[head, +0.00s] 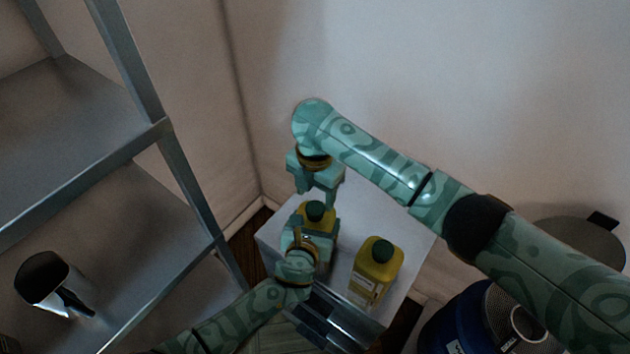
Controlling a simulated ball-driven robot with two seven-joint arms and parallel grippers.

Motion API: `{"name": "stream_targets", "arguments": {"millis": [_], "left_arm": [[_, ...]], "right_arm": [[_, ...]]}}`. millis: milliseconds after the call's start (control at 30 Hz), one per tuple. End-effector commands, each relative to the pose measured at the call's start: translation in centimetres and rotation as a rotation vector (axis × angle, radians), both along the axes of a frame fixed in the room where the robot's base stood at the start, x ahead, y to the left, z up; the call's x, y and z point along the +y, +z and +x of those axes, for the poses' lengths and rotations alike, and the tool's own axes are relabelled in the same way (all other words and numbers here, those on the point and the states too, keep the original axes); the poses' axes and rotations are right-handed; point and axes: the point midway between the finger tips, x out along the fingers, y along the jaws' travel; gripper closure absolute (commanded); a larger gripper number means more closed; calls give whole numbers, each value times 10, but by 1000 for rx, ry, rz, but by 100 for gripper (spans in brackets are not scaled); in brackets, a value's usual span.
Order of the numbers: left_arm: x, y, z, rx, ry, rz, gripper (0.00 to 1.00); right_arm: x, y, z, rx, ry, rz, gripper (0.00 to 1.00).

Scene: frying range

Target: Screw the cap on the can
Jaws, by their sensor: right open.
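A yellow can (323,224) with a dark green cap (316,210) at its top stands upright on a small white table (272,236). I cannot tell how tightly the cap sits. My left gripper (315,228) comes from the lower left, with its fingers on both sides of the can's body, and hides its near side. My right gripper (319,194) points down just above and behind the cap. It is open and empty, apart from the cap.
A second yellow can (376,270) with a green cap stands to the right on the table. A metal shelf (150,125) with a black and white object (42,275) fills the left. A blue drum (455,325) stands at lower right. Walls close off the back.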

Motion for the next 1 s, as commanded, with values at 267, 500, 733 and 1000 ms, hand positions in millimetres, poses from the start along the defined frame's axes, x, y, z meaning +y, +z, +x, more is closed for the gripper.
{"name": "stream_targets", "arguments": {"millis": [267, 500, 733, 1000], "left_arm": [[0, 0, 0, 0, 0, 0, 79], [0, 0, 0, 0, 0, 0, 79], [0, 0, 0, 0, 0, 0, 79], [0, 0, 0, 0, 0, 0, 79]], "right_arm": [[0, -33, 0, 0, -1, 0, 43], [0, -39, 0, -2, 1, 0, 43], [0, -39, 0, -1, 0, 0, 68], [0, -39, 0, -1, -2, 0, 88]]}}
